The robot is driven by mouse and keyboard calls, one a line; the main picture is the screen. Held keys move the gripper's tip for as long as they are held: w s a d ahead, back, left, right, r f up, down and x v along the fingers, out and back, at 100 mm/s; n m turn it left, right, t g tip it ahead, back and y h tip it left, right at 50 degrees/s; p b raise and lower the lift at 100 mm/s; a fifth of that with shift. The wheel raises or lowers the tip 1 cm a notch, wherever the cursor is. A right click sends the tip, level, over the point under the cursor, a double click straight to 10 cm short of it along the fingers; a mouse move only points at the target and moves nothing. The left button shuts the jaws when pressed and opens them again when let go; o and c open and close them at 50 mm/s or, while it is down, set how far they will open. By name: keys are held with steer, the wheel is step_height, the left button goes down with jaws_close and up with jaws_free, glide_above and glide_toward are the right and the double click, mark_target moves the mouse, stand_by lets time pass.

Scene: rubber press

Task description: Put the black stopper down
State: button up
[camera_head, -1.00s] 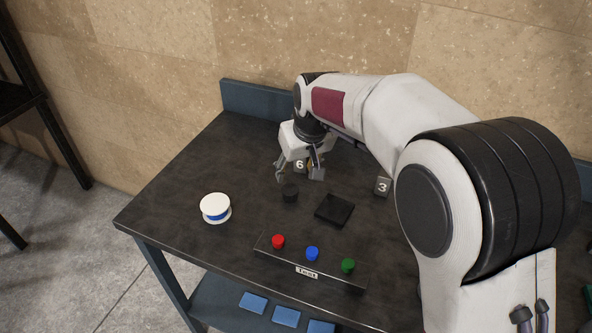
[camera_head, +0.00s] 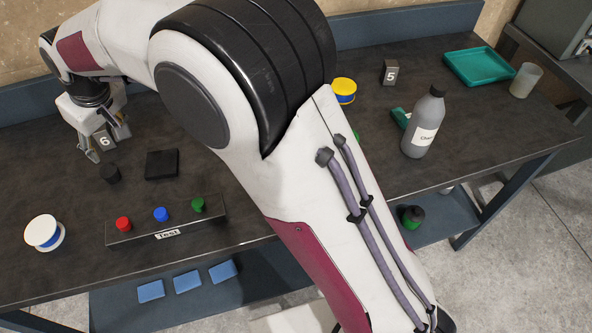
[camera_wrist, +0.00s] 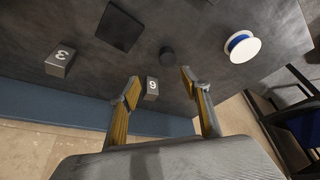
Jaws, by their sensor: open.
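The black stopper (camera_head: 110,173), a small dark cylinder, stands on the dark table in the head view. It also shows in the wrist view (camera_wrist: 167,55), past the fingertips and clear of them. My gripper (camera_head: 107,146) is open, with nothing held between its fingers. In the wrist view my gripper (camera_wrist: 160,76) has its two fingers spread wide. The grey block marked 6 (camera_head: 104,142) shows between the fingers in both views; I cannot tell its exact distance from them.
A black square pad (camera_head: 162,164) lies right of the stopper. A white-and-blue spool (camera_head: 43,232) and a button bar marked Test (camera_head: 150,234) are nearer the front edge. A block marked 3 (camera_wrist: 60,62) shows in the wrist view. A grey bottle (camera_head: 424,125) stands far right.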

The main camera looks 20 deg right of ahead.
steer(key=s+d+r+m, duration=0.1)
steer(key=s+d+r, duration=0.25)
steer(key=d, duration=0.45)
steer(key=s+d+r+m+t+h, duration=0.1)
steer(key=s+d+r+m, duration=0.2)
steer(key=d, duration=0.6)
steer(key=s+d+r, duration=0.3)
steer(key=d+r, duration=0.1)
steer(key=d, duration=0.4)
steer(key=s+d+f+m+h, duration=0.1)
steer(key=s+d+m, duration=0.1)
steer(key=s+d, duration=0.5)
steer(key=s+d+f+m+t+h, duration=0.1)
steer(key=s+d+f+m, duration=0.1)
steer(key=s+d, duration=0.5)
steer(key=shift+s+f+m, duration=0.3)
steer(key=shift+s, duration=2.1)
stand_by(1.7)
